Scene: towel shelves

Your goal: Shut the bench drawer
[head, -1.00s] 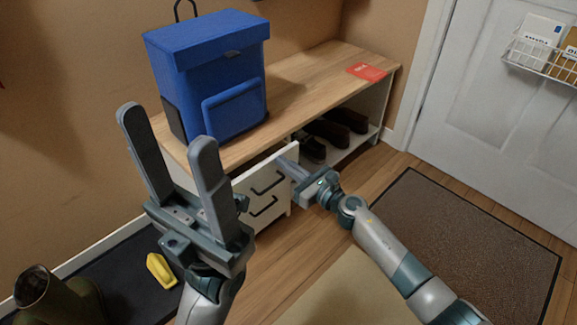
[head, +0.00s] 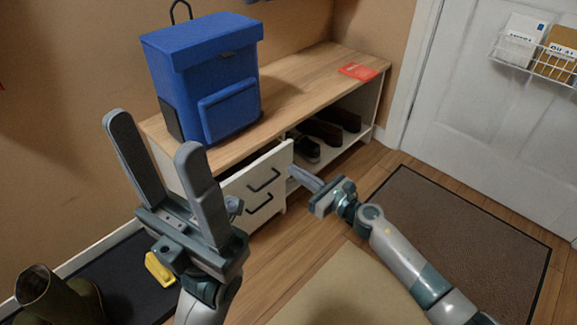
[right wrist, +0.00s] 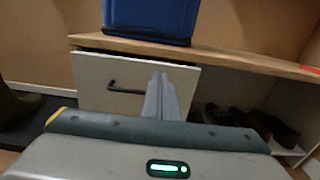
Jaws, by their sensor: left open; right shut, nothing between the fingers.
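The wooden-topped bench (head: 300,88) has a white drawer front (head: 275,163) with a dark handle (head: 264,181). It stands out from the bench, with a dark gap above it. The drawer front also shows in the right wrist view (right wrist: 105,72). My right gripper (head: 294,171) is shut and empty, beside the right edge of the drawer front in the head view. In the right wrist view its fingers (right wrist: 160,82) overlap the front; contact cannot be told. My left gripper (head: 153,132) is open and empty, raised left of the drawer.
A blue backpack (head: 205,85) stands on the bench, with a red booklet (head: 358,71) farther right. Dark shoes (head: 322,132) fill the open shelf. Boots (head: 50,295) and a yellow object (head: 159,269) are at lower left. A brown doormat (head: 460,230) lies at right.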

